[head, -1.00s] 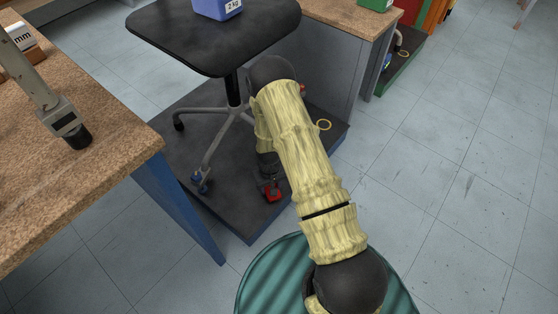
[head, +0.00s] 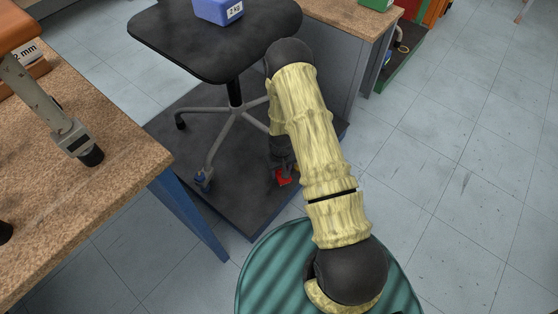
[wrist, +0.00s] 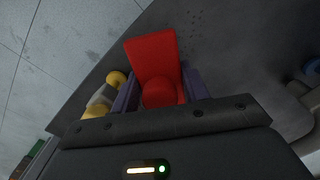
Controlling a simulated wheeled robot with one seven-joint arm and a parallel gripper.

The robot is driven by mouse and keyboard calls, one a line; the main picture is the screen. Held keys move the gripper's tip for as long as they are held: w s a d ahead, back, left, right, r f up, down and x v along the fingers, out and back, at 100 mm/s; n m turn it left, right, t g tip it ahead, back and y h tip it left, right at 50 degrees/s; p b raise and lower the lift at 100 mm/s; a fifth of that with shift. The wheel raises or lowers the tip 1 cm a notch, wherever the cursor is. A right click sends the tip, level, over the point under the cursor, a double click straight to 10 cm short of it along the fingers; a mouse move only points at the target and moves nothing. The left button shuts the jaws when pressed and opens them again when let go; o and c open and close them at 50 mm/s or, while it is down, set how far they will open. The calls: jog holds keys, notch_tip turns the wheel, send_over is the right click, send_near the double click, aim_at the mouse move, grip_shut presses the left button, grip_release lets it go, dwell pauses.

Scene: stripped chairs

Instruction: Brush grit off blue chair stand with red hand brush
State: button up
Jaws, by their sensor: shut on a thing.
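The chair stand (head: 236,200) is a low platform with a dark grey top and a bluish edge. A black-seated chair stands on it. My gripper (head: 283,170) reaches down over the stand, to the right of the chair's front caster. It is shut on the red hand brush (head: 283,179). In the wrist view the brush (wrist: 153,60) sits between my two fingers (wrist: 160,88); its underside is hidden, so I cannot tell whether it touches the stand. Small dark specks of grit (wrist: 192,18) lie on the stand beyond the brush.
The chair's seat (head: 215,45) carries a blue 2 kg block (head: 218,10). Its legs and blue caster (head: 204,180) stand left of my gripper. A yellow-and-white object (wrist: 103,95) lies beside my gripper. A wooden bench (head: 90,190) is at left. Floor at right is clear.

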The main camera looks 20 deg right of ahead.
jog(key=shift+r+p, duration=1.3)
jog(key=shift+r, duration=0.5)
notch_tip(320, 180, up, 30)
jog(key=w+m+p, duration=0.1)
jog(key=w+p, duration=0.1)
jog(key=p, duration=0.8)
jog(key=shift+a+p, duration=0.15)
jog(key=shift+p, duration=0.25)
